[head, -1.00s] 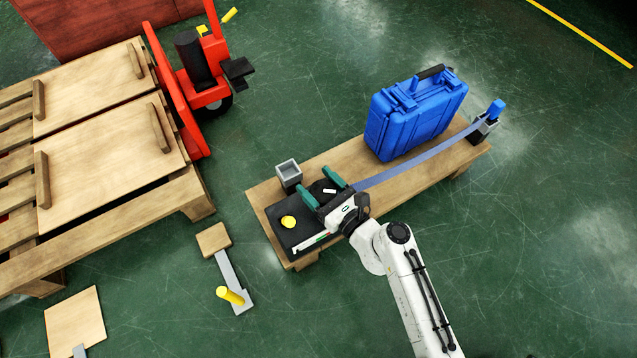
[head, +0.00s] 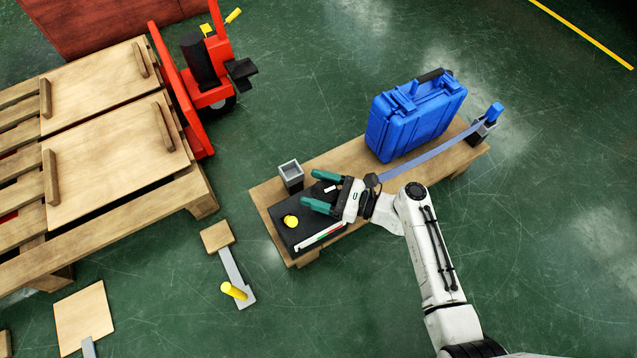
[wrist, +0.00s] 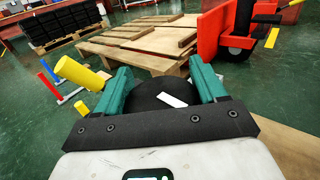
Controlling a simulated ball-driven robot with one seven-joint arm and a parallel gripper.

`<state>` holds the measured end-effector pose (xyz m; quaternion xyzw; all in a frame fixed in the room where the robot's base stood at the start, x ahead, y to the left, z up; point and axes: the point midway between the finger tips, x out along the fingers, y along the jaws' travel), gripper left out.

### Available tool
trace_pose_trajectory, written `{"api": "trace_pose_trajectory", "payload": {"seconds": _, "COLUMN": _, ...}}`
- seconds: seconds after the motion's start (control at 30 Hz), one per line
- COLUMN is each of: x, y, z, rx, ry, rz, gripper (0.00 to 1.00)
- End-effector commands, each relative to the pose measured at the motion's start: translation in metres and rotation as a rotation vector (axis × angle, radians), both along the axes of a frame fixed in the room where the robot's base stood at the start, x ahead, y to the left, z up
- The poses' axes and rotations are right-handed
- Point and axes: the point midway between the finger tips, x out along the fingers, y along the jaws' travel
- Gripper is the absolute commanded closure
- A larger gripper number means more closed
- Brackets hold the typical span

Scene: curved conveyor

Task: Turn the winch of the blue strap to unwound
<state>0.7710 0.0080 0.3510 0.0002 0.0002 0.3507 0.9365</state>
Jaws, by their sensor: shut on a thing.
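The blue strap (head: 432,152) runs from a post with a blue top (head: 493,112) at the bench's far right end, past the blue case, to behind my gripper. A round black knob with a white mark (wrist: 165,90), apparently the strap's winch, sits on the black plate at the bench's left end. My gripper (head: 319,190) points left across the plate, its two green fingers on either side of the knob, shut on it. In the wrist view the fingers (wrist: 163,82) flank the knob. Their contact points are partly hidden.
The blue case (head: 415,115) stands on the wooden bench (head: 345,160). A yellow knob (head: 291,221) and a grey open box (head: 291,175) are close to my fingers. A pallet (head: 110,230) and red truck (head: 205,85) stand left. Green floor is clear at front right.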

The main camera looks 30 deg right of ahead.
Motion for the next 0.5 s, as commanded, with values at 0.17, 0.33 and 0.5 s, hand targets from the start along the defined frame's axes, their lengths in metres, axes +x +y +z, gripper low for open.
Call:
{"api": "trace_pose_trajectory", "payload": {"seconds": 0.17, "x": -0.0003, "y": 0.0012, "z": 0.0017, "rx": 0.001, "ry": 0.001, "rz": 0.168, "gripper": 0.60}}
{"api": "trace_pose_trajectory", "payload": {"seconds": 0.33, "x": -0.0023, "y": 0.0029, "z": 0.0012, "rx": 0.000, "ry": -0.001, "rz": 0.329, "gripper": 0.60}}
{"api": "trace_pose_trajectory", "payload": {"seconds": 0.5, "x": -0.0050, "y": 0.0042, "z": 0.0003, "rx": 0.001, "ry": -0.001, "rz": 0.491, "gripper": 0.60}}
